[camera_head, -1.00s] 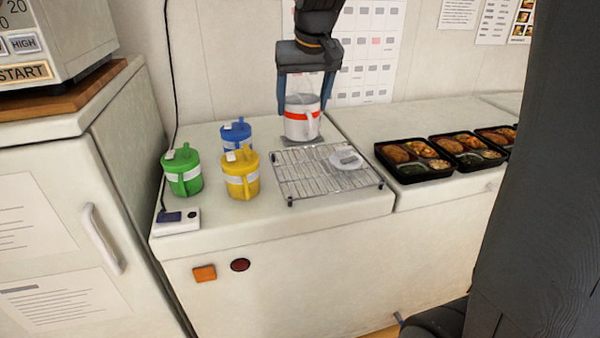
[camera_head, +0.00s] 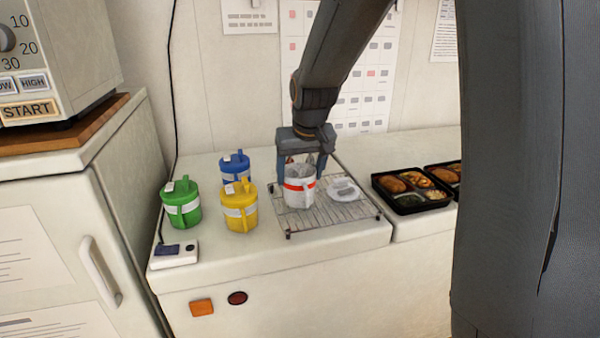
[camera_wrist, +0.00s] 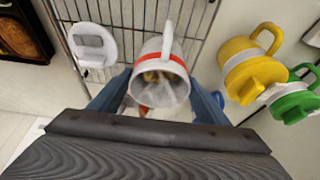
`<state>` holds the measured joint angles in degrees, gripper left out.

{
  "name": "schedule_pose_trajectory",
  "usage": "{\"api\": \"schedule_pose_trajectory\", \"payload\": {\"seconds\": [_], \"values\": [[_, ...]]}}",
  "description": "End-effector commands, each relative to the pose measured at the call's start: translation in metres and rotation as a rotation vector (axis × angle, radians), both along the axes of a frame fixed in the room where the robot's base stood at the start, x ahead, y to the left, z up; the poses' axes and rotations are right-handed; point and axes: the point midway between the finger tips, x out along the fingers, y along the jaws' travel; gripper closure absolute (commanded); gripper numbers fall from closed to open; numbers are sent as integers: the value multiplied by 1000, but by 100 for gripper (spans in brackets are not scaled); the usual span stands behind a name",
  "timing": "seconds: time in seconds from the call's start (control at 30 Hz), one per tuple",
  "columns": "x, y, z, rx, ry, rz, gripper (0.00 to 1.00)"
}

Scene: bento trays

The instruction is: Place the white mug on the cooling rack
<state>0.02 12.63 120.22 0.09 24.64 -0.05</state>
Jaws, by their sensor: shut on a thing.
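The white mug (camera_head: 299,190) has a red band and is in my gripper (camera_head: 302,172), whose blue-grey fingers are shut on it from both sides. In the head view the mug is upright over the left part of the wire cooling rack (camera_head: 335,217). I cannot tell whether its base touches the wires. The wrist view shows the mug (camera_wrist: 160,72) from above, open-topped, with something yellowish inside and its handle toward the rack (camera_wrist: 120,12). A white lid (camera_head: 343,188) lies on the right part of the rack and also shows in the wrist view (camera_wrist: 92,45).
Yellow (camera_head: 240,206), green (camera_head: 181,204) and blue (camera_head: 235,168) lidded mugs stand left of the rack. A small white device (camera_head: 174,256) lies at the counter's front left. Black bento trays (camera_head: 411,190) with food lie to the right. A microwave (camera_head: 60,60) stands far left.

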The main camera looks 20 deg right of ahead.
Motion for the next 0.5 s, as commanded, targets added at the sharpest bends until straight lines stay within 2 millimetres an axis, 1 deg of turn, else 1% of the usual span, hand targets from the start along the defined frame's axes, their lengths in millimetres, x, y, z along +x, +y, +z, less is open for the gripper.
{"api": "schedule_pose_trajectory", "payload": {"seconds": [0.23, 0.27, 0.33, 0.37, 0.5], "values": [[1, 0, -2, 0, -2, 0, 89], [0, 0, -2, 0, 0, 0, 25], [0, 0, -2, 0, 0, 0, 14], [0, 0, -2, 0, 0, 0, 12], [0, 0, -2, 0, 0, 0, 12]]}}
